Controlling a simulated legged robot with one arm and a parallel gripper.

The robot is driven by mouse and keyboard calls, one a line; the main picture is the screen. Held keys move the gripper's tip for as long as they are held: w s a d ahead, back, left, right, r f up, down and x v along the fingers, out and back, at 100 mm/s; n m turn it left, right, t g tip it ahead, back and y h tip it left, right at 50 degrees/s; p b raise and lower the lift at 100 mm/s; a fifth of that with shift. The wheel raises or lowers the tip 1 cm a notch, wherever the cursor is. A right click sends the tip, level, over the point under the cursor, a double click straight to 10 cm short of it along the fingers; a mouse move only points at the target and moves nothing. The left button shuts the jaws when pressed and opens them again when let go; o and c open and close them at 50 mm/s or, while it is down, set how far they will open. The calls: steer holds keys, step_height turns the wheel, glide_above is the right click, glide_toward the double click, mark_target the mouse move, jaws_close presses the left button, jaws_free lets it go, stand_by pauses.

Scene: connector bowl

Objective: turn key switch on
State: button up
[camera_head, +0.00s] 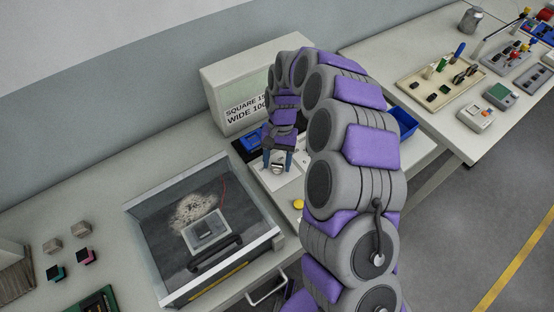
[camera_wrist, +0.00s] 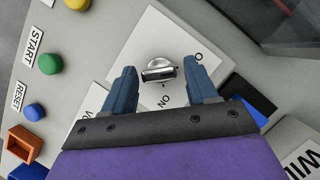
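The key switch (camera_wrist: 160,70) is a round silver knob with a raised bar, set on a white plate (camera_wrist: 137,43). An "ON" label is printed on the plate below it in the wrist view, and a partly cut-off label starting with "O" lies to its right. The bar lies nearly level across the picture. My gripper (camera_wrist: 162,76) is open, with one blue finger on each side of the knob and a visible gap on both sides. In the head view the switch (camera_head: 278,169) shows between the fingertips of my gripper (camera_head: 278,165). Contact is not visible.
A green START button (camera_wrist: 50,64), a blue RESET button (camera_wrist: 34,112) and a yellow button (camera_wrist: 78,4) sit left of the plate. A beige labelled box (camera_head: 225,80) stands behind the gripper. A clear-lidded case (camera_head: 150,235) with a black handle stands left of the switch.

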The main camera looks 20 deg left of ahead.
steer(key=c, duration=0.9)
steer(key=shift+o, duration=0.2)
steer(key=shift+d+r+p, duration=0.1)
steer(key=shift+p, duration=0.2)
steer(key=shift+r+m+y+p, duration=0.2)
steer(key=shift+m+y+p, duration=0.2)
steer(key=shift+m+p, duration=0.65)
steer(key=m+y+p, duration=0.1)
steer(key=m+p, duration=0.1)
steer(key=p, duration=0.1)
steer(key=shift+d, duration=0.1)
steer(key=m+p, duration=0.2)
steer(key=m+t+y+p, duration=0.1)
steer(key=m+p, duration=0.1)
steer(key=p, duration=0.1)
steer(key=shift+s+d+m+y, duration=0.15)
steer(key=shift+m+y, duration=0.15)
steer(key=shift+m, duration=0.05)
steer(key=m+p, duration=0.2)
steer(key=m+t+y+p, duration=0.1)
steer(key=m+p, duration=0.1)
steer(key=shift+m+t, duration=0.3)
steer(key=m+p, duration=0.1)
steer(key=m, duration=0.1)
steer(key=m+t+p, duration=0.1)
steer(key=m, duration=0.1)
steer(key=shift+s+f+t+y, duration=0.1)
steer(key=shift+f+t+y, duration=0.05)
steer(key=shift+t+y, duration=0.15)
steer(key=shift+m, duration=0.3)
